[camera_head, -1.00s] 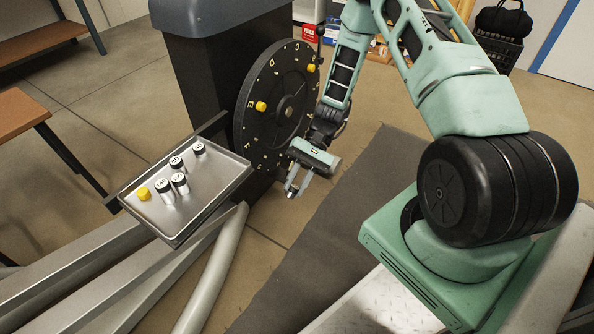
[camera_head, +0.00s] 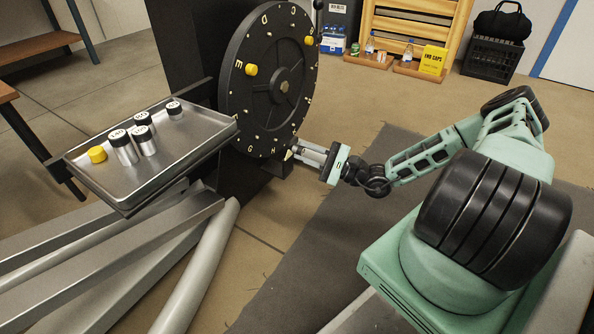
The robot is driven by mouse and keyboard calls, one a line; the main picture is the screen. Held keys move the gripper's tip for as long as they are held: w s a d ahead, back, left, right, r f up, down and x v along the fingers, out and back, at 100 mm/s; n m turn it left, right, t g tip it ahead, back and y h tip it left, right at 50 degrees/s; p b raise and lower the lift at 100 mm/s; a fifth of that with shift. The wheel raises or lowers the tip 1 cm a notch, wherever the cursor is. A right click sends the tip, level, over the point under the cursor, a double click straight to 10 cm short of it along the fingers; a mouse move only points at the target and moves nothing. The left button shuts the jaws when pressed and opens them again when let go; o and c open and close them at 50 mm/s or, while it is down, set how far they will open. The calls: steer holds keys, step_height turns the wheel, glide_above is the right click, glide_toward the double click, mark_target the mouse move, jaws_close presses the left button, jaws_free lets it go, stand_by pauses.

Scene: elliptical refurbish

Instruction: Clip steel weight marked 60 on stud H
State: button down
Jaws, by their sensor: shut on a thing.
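The black flywheel disc (camera_head: 262,110) stands upright, with letters around its face. My gripper (camera_head: 295,153) reaches in from the right, with its fingertips at the disc's lower right edge, close to the letter H (camera_head: 275,152). It is shut on a small pale piece, apparently a steel weight; its marking cannot be read, and I cannot tell whether it touches the disc. Stud H itself is hidden or too small to make out.
A yellow cap (camera_head: 97,154) lies on the tray; another yellow cap (camera_head: 251,70) sits on the disc. Metal rails (camera_head: 120,250) run below the tray. A yellow caps box (camera_head: 432,60) and bottles stand at the back.

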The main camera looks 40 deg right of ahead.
steer(key=shift+w+a+b, duration=0.25)
steer(key=shift+w+b, duration=0.2)
steer(key=shift+w, duration=0.45)
steer(key=shift+w+a+b, duration=0.3)
steer(key=shift+w+b, duration=0.15)
steer(key=shift+w, duration=0.45)
steer(key=shift+w+a+b, duration=0.25)
steer(key=shift+w+b, duration=0.2)
steer(key=shift+w, duration=0.45)
steer(key=shift+p, duration=0.6)
steer(key=shift+w+a+p, duration=0.15)
steer(key=shift+w+p, duration=0.15)
steer(key=shift+w, duration=0.3)
steer(key=c, duration=1.1)
jaws_free()
steer(key=shift+c, duration=0.2)
